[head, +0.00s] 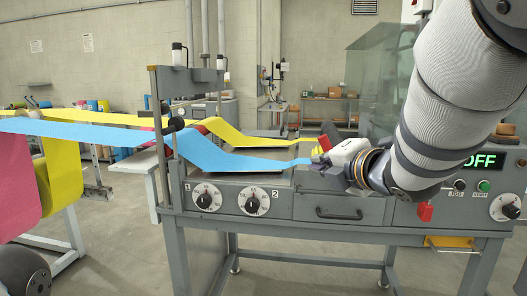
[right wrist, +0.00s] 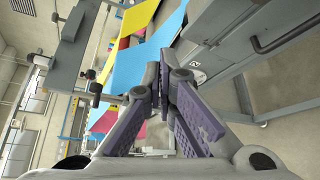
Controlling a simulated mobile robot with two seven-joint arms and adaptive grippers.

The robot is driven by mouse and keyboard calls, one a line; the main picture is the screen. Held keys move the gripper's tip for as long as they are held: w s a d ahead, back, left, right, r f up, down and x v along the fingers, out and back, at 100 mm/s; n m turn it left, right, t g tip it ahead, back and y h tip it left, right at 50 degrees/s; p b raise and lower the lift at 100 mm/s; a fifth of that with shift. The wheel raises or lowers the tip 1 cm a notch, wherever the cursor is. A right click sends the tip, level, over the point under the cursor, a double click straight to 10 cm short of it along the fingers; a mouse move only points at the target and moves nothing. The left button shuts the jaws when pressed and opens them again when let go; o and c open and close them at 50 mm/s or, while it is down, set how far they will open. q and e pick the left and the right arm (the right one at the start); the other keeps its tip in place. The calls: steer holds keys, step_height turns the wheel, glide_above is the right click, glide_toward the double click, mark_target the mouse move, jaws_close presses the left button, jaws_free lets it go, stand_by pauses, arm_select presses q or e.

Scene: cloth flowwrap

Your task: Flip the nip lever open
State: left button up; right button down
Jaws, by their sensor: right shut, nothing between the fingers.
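A red upright part (head: 328,134), possibly the nip lever, shows just behind my right gripper (head: 322,166) in the head view. Its lower end is hidden, so I cannot tell its position or whether the gripper touches it. My right gripper is shut and empty at the right end of the blue web (head: 235,158). In the right wrist view the closed fingers (right wrist: 160,78) point toward the machine, with the blue web beyond them. No lever can be made out clearly there. My left gripper is not in view.
The yellow web (head: 225,131) runs behind the blue one. A post frame (head: 154,110) stands at the left.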

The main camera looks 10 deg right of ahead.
steer(key=f+x, duration=0.1)
steer(key=x, duration=0.8)
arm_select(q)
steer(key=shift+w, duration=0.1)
arm_select(e)
steer(key=d+r, duration=0.2)
steer(key=d, duration=0.1)
steer(key=shift+d+r, duration=0.3)
steer(key=shift+r, duration=0.05)
steer(key=shift+f, duration=0.1)
